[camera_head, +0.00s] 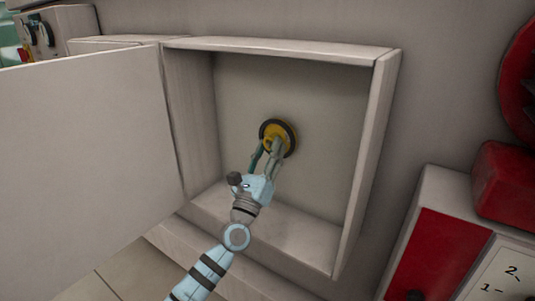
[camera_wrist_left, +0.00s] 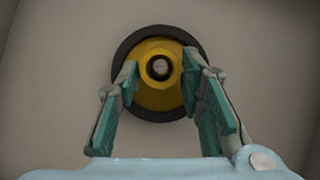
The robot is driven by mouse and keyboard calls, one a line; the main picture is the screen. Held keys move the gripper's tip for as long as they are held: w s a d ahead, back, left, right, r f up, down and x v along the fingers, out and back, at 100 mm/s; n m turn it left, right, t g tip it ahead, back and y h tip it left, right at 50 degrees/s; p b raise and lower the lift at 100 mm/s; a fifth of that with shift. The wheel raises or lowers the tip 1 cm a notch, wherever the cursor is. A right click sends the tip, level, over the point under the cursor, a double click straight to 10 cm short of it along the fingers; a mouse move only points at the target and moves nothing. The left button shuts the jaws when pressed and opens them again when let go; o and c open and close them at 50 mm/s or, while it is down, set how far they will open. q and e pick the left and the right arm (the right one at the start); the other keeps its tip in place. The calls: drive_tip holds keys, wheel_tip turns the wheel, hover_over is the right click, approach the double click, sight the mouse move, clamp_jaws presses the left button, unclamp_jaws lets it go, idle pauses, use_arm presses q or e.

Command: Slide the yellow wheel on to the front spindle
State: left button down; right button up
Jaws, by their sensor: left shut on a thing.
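The yellow wheel (camera_head: 273,134) with its dark rim is inside the open grey cabinet, in front of the back wall. It also shows in the left wrist view (camera_wrist_left: 153,97), face on, with a round hub hole at its centre. A grey round end, which looks like the spindle (camera_wrist_left: 160,67), shows inside the hole. My left gripper (camera_head: 266,150) reaches into the cabinet and is shut on the wheel, with one green-padded finger on each side of its hub. How far the wheel sits along the spindle cannot be told. My right gripper is not in view.
The cabinet's side wall (camera_head: 365,165) stands close on the right, and its open door (camera_head: 85,140) is on the left. A red and white unit (camera_head: 440,245) with dials stands at the lower right. The cabinet floor (camera_head: 285,235) is clear.

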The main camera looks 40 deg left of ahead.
use_arm(q)
drive_tip(key=shift+w+b, duration=0.35)
drive_tip(key=shift+w, duration=0.2)
drive_tip(key=c, duration=1)
unclamp_jaws()
drive_tip(key=v, duration=1.2)
